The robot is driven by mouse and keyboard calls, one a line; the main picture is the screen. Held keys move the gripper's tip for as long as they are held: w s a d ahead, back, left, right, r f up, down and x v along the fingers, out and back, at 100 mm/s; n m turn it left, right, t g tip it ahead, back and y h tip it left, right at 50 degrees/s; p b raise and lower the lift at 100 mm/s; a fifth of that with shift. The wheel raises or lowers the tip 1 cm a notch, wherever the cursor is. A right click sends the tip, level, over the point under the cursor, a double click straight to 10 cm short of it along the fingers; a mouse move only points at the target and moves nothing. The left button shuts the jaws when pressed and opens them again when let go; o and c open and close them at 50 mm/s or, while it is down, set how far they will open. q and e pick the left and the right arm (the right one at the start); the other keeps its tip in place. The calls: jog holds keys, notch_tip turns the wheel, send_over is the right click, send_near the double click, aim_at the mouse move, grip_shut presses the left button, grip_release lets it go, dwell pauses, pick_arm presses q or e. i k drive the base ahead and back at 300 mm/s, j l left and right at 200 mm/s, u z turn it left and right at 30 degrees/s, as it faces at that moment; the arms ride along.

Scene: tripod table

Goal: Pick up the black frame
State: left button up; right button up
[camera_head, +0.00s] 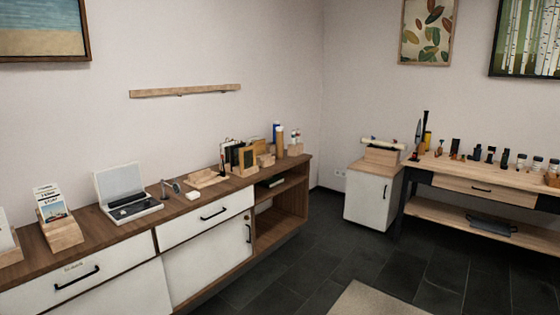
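Neither of my grippers is in view. A dark upright panel (232,155) stands at the far end of the long sideboard (290,166), partly hidden behind a yellowish piece with a dark edge (247,158). It may be a black frame, but it is too small to tell. A picture in a dark frame (525,38) hangs on the right wall, cut off by the picture edge.
On the sideboard are a laptop (126,191), a wooden card holder (60,226) and a wooden tray (205,180). A white cabinet (371,195) and a workbench (485,177) with several small items stand right. Dark floor between is clear, with a beige rug (375,301).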

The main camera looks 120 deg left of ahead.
aim_at(233, 149)
jog(key=u, duration=4.2)
jog(key=i+l+z, duration=0.2)
jog(key=i+z, duration=0.15)
jog(key=i, duration=0.25)
jog(key=i+z, duration=0.25)
jog(key=i, duration=1.2)
jog(key=i+u, duration=0.1)
jog(key=i, duration=0.65)
jog(key=i+l+u, duration=0.1)
jog(key=i, duration=0.65)
jog(key=i+l+u, duration=0.2)
jog(key=i+u, duration=0.25)
jog(key=i+l+u, duration=0.45)
jog(key=i+j, duration=0.05)
